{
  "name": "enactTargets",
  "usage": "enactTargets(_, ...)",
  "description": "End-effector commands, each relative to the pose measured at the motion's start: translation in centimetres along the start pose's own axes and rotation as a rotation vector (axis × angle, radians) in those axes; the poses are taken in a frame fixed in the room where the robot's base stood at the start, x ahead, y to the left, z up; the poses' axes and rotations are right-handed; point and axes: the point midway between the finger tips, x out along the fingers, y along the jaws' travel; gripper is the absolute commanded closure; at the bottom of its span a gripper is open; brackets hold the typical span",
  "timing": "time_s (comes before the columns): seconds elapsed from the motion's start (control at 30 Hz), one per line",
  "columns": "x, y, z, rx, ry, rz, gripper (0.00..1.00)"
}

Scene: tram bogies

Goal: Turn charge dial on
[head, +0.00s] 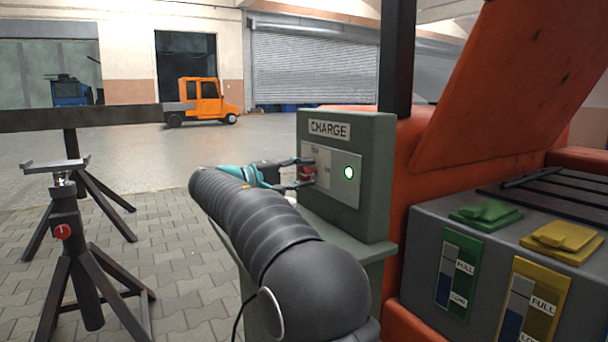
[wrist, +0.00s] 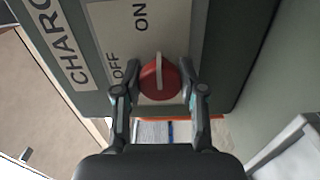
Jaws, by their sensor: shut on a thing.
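The red charge dial (wrist: 161,80) is on the pale plate of the grey-green charge box (head: 376,165). A white bar on the dial runs nearly upright in the wrist view, its upper end towards the side of the ON label (wrist: 141,18). The OFF label (wrist: 125,73) is to the dial's left there. My gripper (wrist: 158,76) is shut on the dial, one finger on each side. In the head view the dial (head: 308,173) is partly hidden by the fingers. A round light (head: 348,172) on the plate glows green-white.
Right of the box is an orange vehicle body (head: 480,90) with a raised panel. A grey case (head: 420,240) with green and yellow caps stands below it. A dark stand (head: 78,245) is at left. An orange truck (head: 205,100) is far back on open paved floor.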

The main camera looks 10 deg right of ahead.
Motion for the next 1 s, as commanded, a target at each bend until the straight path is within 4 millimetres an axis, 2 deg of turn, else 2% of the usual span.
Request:
enactTargets(0.1, 0.0, 0.1, -0.1, 0.001, 0.002, 0.001, 0.95)
enactTargets(0.13, 0.0, 0.1, -0.1, 0.001, 0.002, 0.001, 0.52)
enactTargets(0.2, 0.0, 0.1, 0.0, 0.001, 0.002, 0.001, 0.35)
enactTargets(0.53, -0.1, 0.0, 0.0, 0.0, 0.002, 0.0, 0.33)
enactTargets(0.67, -1.1, 0.0, -0.1, 0.0, 0.003, 0.0, 0.33)
enactTargets(1.0, -7.3, 0.0, -0.1, 0.0, 0.005, 0.0, 0.33)
